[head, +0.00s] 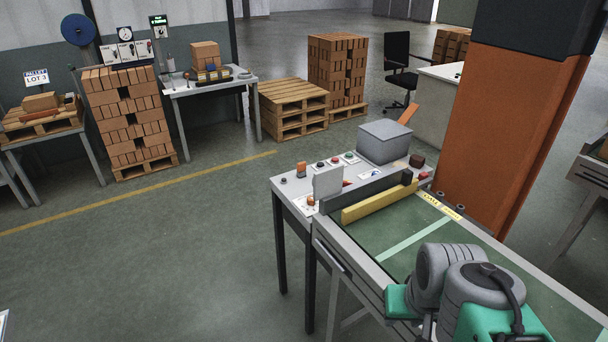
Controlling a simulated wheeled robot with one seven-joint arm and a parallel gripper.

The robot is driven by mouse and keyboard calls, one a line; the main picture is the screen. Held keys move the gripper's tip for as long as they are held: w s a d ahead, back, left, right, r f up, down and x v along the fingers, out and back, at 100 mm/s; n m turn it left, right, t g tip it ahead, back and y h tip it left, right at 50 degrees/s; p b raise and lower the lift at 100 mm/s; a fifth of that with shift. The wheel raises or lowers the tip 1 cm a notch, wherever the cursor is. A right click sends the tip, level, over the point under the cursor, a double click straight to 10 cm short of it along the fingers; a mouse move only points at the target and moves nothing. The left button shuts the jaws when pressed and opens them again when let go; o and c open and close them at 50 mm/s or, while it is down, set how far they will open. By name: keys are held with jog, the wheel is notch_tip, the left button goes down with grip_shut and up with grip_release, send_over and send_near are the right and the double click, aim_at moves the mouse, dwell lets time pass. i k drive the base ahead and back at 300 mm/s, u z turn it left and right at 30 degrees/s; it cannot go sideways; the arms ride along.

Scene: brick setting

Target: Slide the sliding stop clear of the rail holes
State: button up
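A workbench with a green bed stands at the lower right in the head view. A dark rail (368,195) runs across its far end, with a yellow bar (380,203) along its near side. An upright light grey plate (328,182) stands at the rail's left end. I cannot tell for sure which of these parts is the sliding stop, and no rail holes can be made out at this size. My grey and teal arm reaches over the near part of the bench. My gripper's fingers do not show.
Behind the rail are several push buttons (335,162) and a grey box (384,141). An orange column (515,125) rises beside the bench on the right. Brick stacks (124,118) and pallets (293,105) stand farther back. The floor left of the bench is clear.

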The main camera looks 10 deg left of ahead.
aim_at(408, 185)
jog(key=u, duration=0.7)
jog(key=i, duration=1)
